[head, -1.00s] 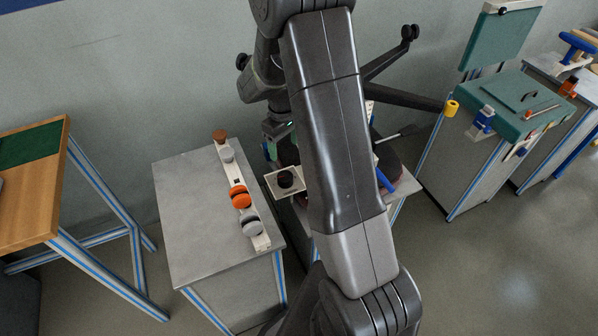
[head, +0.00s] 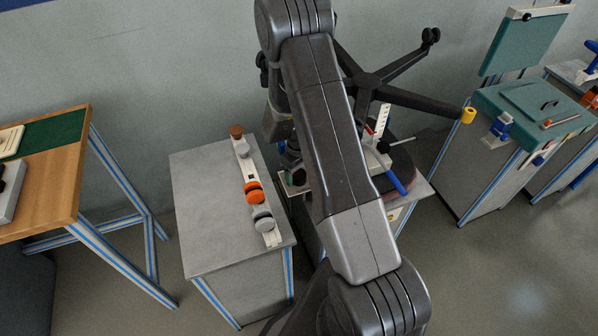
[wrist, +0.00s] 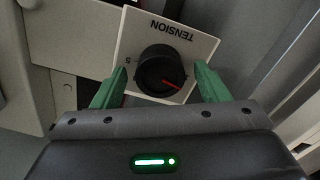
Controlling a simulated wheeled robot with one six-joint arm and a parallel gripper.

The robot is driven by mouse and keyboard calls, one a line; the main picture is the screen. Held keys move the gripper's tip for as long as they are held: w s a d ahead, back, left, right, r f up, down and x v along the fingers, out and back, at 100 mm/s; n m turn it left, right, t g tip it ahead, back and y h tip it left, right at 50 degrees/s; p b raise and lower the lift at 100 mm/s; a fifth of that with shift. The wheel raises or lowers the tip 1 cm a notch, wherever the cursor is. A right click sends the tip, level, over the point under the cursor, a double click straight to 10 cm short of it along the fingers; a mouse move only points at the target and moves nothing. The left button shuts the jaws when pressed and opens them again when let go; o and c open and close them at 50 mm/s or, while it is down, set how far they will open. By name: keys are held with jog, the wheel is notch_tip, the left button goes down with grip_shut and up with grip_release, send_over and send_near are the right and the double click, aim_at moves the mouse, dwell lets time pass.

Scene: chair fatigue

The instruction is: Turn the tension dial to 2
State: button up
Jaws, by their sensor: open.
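The tension dial (wrist: 158,68) is a round black knob with a red pointer line. It sits on a white plate (wrist: 196,45) marked TENSION, which reads upside down in the wrist view. The red line points to the lower right there. A mark like a 5 shows left of the knob; other marks are hidden or too small to read. My gripper (wrist: 160,78) is open, its green fingers on either side of the knob with gaps visible. In the head view, my arm partly covers the dial's plate (head: 286,190).
A grey cabinet (head: 215,220) left of the dial carries a strip with orange and grey knobs (head: 254,192). An upturned chair base (head: 400,95) stands behind my arm. A blue-handled tool (head: 397,182) lies to the right. A green-topped bench (head: 525,110) is farther right.

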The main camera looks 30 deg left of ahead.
jog(key=shift+f, duration=0.15)
jog(key=shift+c, duration=0.5)
jog(key=c, duration=0.9)
jog(key=shift+f+m+b, duration=0.1)
jog(key=shift+m+b, duration=0.2)
jog(key=shift+b, duration=0.2)
jog(key=shift+m+b, duration=0.95)
jog(key=shift+m, duration=0.05)
jog(key=shift+m+b, duration=1.6)
jog(key=shift+m, duration=1)
jog(key=o, duration=1)
